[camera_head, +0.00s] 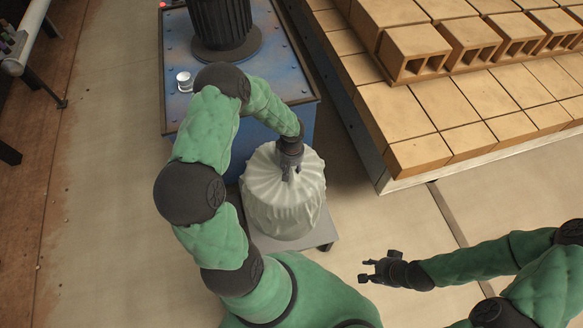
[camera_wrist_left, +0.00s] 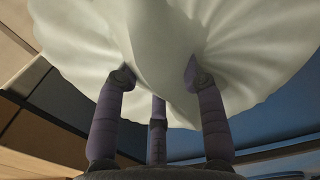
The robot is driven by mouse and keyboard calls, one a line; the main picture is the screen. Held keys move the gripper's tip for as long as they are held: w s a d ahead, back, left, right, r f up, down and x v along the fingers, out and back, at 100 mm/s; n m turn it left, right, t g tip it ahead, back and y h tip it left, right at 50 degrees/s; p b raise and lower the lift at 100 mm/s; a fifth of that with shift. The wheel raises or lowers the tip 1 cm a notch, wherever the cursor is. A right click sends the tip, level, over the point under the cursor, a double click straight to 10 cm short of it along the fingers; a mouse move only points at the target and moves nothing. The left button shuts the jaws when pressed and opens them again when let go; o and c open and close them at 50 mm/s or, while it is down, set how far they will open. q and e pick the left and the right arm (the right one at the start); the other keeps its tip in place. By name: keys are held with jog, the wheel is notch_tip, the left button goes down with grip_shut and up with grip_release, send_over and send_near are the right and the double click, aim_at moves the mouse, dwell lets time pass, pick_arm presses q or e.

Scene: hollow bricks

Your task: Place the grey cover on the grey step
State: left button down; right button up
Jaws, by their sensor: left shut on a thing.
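The grey cover (camera_head: 284,200) is a pale, pleated, rounded cloth-like piece. In the head view it stands upright over the grey step (camera_head: 323,236), whose flat edge shows at its lower right. I cannot tell whether the cover touches the step. My left gripper (camera_head: 288,174) is at the top of the cover, with its fingers shut on a fold of it. In the left wrist view, the fingers (camera_wrist_left: 158,90) pinch the cover (camera_wrist_left: 160,45), which fills the top of the view. My right gripper (camera_head: 368,270) is empty, with its fingers spread apart, right of the step.
A blue box (camera_head: 240,150) with a dark column base and a small white cup (camera_head: 184,80) stands behind the cover. A pallet of tan hollow bricks (camera_head: 440,110) is at the upper right. The floor (camera_head: 390,215) between the pallet and my right gripper is clear.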

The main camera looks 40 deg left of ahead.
pick_arm(q)
jog(key=shift+r, duration=0.1)
jog(key=c, duration=0.8)
grip_release()
jog(key=shift+o, duration=0.2)
